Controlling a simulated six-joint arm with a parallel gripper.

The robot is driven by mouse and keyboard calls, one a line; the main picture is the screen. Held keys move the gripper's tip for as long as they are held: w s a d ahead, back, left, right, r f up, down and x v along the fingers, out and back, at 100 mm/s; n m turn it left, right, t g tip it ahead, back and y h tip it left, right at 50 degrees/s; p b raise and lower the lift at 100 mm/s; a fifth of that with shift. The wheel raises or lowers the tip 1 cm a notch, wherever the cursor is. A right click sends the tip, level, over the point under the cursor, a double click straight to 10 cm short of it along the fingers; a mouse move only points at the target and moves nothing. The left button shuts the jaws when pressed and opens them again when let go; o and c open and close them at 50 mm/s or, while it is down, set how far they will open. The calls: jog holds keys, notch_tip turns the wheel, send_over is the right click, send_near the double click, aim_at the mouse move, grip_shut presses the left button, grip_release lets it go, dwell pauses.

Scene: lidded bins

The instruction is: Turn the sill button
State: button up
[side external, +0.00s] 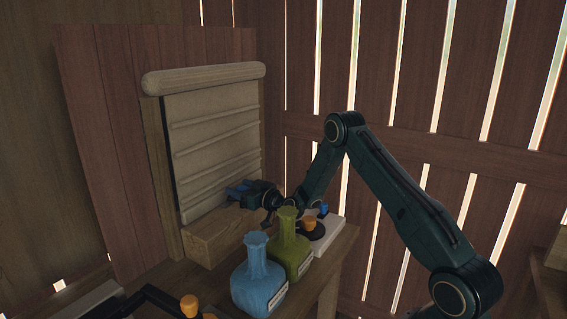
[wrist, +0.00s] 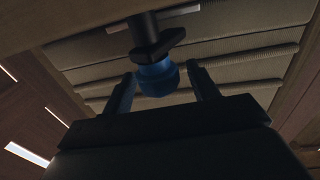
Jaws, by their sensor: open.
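The sill button, a round blue knob (wrist: 157,79) with a dark collar and lever-like piece (wrist: 158,47) behind it, shows in the wrist view in front of the ribbed blind. My gripper (wrist: 160,72) is open, with one finger on each side of the knob. Whether either finger touches the knob cannot be told. In the side view my gripper (side external: 245,191) reaches over the wooden sill (side external: 215,238) at the foot of the blind (side external: 215,135). The knob there is hard to tell from the blue-dark fingers.
A blue bottle (side external: 258,276) and a green bottle (side external: 290,248) stand in front of the sill, close below my gripper. A white base (side external: 330,236) with an orange knob (side external: 309,223) is behind them. Another orange knob (side external: 189,305) is at the front edge.

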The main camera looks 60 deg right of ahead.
jog(key=shift+s, duration=0.5)
jog(key=shift+s+r, duration=0.15)
jog(key=shift+r, duration=3.4)
jog(key=shift+s+d+r+n+y, duration=1.2)
jog(key=shift+s+r+n+y, duration=1.4)
jog(key=shift+y, duration=0.8)
send_near(244, 189)
jog(key=w, duration=0.4)
jog(key=shift+a+r+m+g, duration=0.15)
jog(key=shift+a+m+g, duration=0.05)
jog(key=shift+m+g, duration=0.2)
jog(key=shift+x, duration=3.75)
